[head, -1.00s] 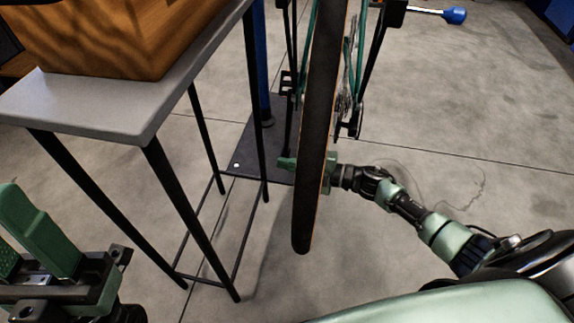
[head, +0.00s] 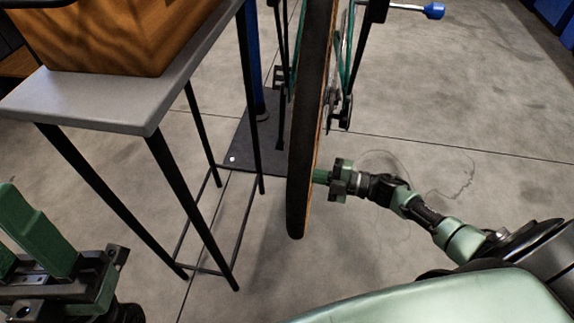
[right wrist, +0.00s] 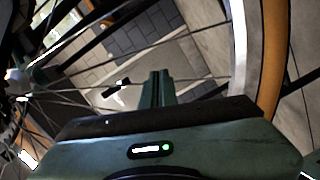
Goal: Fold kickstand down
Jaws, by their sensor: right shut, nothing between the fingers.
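The bike's wheel (head: 308,120) stands upright and edge-on in the head view. A thin dark bar (head: 281,120) hangs steeply down just left of it; I cannot tell for sure whether it is the kickstand. My right gripper (head: 320,176) is low, at the right side of the wheel, its tips partly behind the tire. In the right wrist view its green fingers (right wrist: 156,88) are together and empty, in front of the spokes. A small black piece (right wrist: 115,89) shows left of the tips. My left gripper (head: 22,245) is open and empty at lower left, far from the bike.
A grey-topped table (head: 90,105) on thin dark legs stands close left of the wheel and carries a wooden box (head: 120,35). A blue post rises from a dark base plate (head: 240,145).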

